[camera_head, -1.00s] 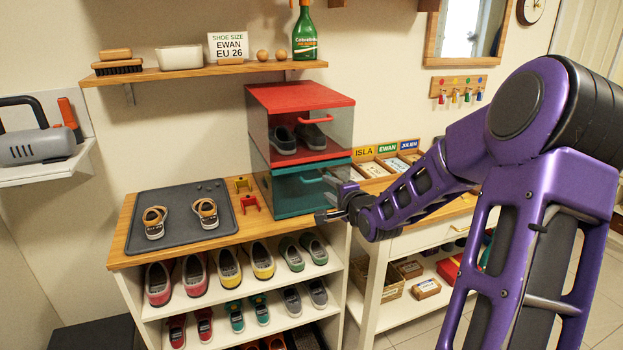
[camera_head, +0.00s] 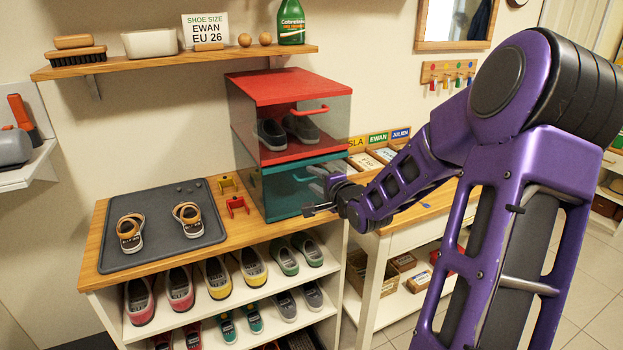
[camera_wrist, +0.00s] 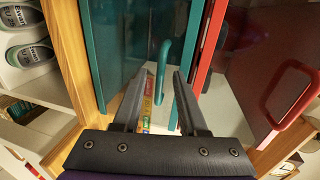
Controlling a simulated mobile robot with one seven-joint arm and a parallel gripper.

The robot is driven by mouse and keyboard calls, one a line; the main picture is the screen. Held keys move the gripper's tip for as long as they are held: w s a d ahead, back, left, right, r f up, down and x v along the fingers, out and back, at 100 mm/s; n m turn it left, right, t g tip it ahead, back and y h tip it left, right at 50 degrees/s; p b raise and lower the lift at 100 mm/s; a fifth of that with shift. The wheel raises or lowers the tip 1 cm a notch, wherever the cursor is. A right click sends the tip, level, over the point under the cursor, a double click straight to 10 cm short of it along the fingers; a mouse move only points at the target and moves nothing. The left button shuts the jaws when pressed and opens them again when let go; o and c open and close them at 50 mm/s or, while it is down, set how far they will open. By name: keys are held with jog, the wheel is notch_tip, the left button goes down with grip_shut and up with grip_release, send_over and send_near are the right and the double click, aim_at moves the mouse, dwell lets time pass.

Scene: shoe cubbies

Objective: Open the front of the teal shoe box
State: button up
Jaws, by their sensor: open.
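The teal shoe box (camera_head: 283,200) stands on the wooden top of the shoe cubby, under a red shoe box (camera_head: 290,88). Its front looks shut. Its teal handle (camera_wrist: 163,65) is near the middle of the wrist view, and partly shows in the head view (camera_head: 305,178). My gripper (camera_head: 318,196) is at the box's front. In the wrist view my gripper (camera_wrist: 160,76) is open, with one finger on each side of the handle. I cannot tell whether a finger touches it.
The red box's handle (camera_wrist: 290,95) lies close to the right of my fingers in the wrist view. A grey mat (camera_head: 160,245) with small shoes and two red and yellow pieces lie left of the boxes. Name-labelled trays (camera_head: 378,150) stand behind my arm.

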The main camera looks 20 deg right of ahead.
grip_shut()
dwell(1.4)
